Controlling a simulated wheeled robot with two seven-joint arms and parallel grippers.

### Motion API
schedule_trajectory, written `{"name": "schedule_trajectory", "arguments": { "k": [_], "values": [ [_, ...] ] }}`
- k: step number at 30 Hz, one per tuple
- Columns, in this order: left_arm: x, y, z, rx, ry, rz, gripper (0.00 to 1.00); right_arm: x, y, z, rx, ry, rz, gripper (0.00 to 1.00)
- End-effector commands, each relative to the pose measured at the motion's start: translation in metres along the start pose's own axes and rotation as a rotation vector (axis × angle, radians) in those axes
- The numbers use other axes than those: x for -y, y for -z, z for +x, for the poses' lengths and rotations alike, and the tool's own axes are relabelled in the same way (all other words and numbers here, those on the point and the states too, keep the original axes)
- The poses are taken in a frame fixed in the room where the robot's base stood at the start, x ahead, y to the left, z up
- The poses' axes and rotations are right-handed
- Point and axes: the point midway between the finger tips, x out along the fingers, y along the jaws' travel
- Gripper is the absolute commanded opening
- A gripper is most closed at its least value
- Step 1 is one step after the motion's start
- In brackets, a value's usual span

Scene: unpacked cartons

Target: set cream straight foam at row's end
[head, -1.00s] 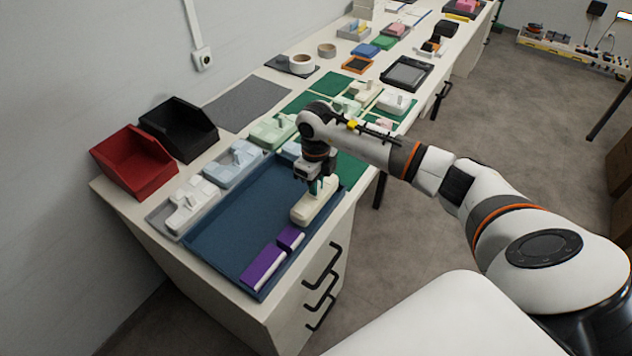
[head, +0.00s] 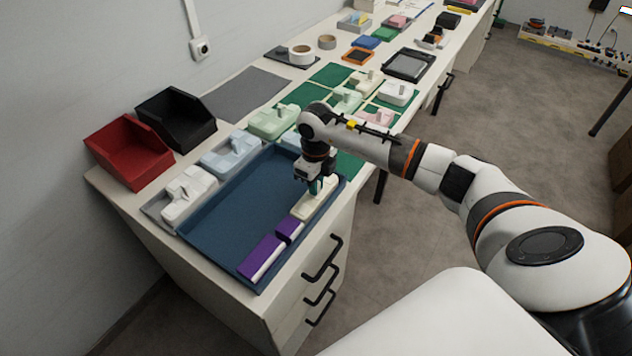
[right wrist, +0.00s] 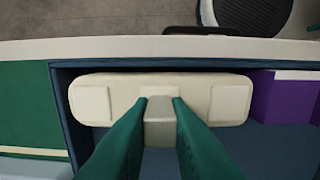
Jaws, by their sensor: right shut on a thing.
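The cream straight foam (head: 311,205) is a long pale block with a raised grip in its middle. It lies in the blue tray (head: 213,238), along the front wall, in line with two purple blocks, a small one (head: 290,229) and a longer one (head: 259,257). My right gripper (right wrist: 160,100) points down and is shut on the foam's raised middle. In the right wrist view the foam (right wrist: 92,103) runs parallel to the tray wall, its right end very close to or touching the purple block (right wrist: 284,97). Its underside is hidden. My left gripper is not in view.
A grey tray with white foam (head: 187,192) and light-blue and green foam pieces stand behind the blue tray. A red bin (head: 128,152) and a black bin (head: 175,118) stand near the wall. The blue tray's middle is bare.

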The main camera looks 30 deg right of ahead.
Motion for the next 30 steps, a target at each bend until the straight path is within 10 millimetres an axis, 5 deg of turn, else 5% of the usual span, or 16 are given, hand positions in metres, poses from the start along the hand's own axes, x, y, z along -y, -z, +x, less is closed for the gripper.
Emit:
{"name": "schedule_trajectory", "arguments": {
  "k": [2, 3, 8, 20, 30],
  "values": [
    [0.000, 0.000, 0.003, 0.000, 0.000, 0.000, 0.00, 0.000, 0.000, 0.004, 0.000, 0.000, 0.001, 0.00],
    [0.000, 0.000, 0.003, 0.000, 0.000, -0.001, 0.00, 0.000, 0.000, 0.003, -0.001, 0.000, 0.001, 0.17],
    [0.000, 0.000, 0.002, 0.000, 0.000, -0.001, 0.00, 0.000, 0.000, 0.002, -0.001, 0.000, 0.001, 0.41],
    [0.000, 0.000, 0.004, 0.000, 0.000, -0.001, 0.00, -0.001, 0.001, -0.008, -0.004, -0.002, 0.001, 0.41],
    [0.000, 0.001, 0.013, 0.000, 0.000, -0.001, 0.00, -0.001, 0.001, -0.076, -0.005, -0.003, 0.000, 0.41]
  ]
}}
